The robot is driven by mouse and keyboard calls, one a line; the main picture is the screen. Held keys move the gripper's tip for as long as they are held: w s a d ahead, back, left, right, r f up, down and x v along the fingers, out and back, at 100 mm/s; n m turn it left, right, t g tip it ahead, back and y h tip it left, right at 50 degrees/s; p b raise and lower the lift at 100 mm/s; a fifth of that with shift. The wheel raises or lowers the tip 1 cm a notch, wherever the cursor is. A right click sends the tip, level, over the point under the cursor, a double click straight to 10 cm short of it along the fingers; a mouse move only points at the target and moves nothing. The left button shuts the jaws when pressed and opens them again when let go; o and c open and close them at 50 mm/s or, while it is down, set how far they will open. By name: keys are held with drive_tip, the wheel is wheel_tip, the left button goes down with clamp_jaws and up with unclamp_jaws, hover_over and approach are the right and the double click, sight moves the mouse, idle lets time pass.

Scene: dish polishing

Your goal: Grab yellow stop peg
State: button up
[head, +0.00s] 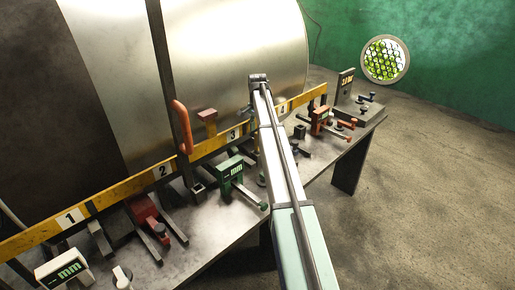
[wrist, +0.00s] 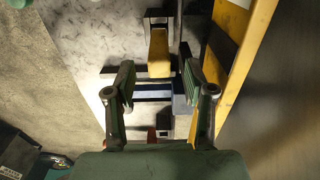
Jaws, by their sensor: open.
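A yellow peg-like block (wrist: 159,52), which I take for the yellow stop peg, stands in the upper middle of the wrist view. It lies just beyond and between the fingertips of my gripper (wrist: 157,80). My gripper is open, its two green fingers apart with nothing held. I cannot tell whether the fingers overlap the block in depth. In the head view my arm crosses the middle and hides part of the bench; my gripper and the yellow block cannot be made out there.
A yellow numbered rail (head: 105,198) runs along the bench; it also passes close on the right in the wrist view (wrist: 257,32). A green gauge (head: 230,171), a red clamp (head: 146,216) and a white gauge (head: 63,270) stand on the bench. A large metal drum (head: 235,45) rises behind.

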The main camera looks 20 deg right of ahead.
drive_tip(key=shift+f+p, duration=1.05)
drive_tip(key=shift+f, duration=1.4)
clamp_jaws()
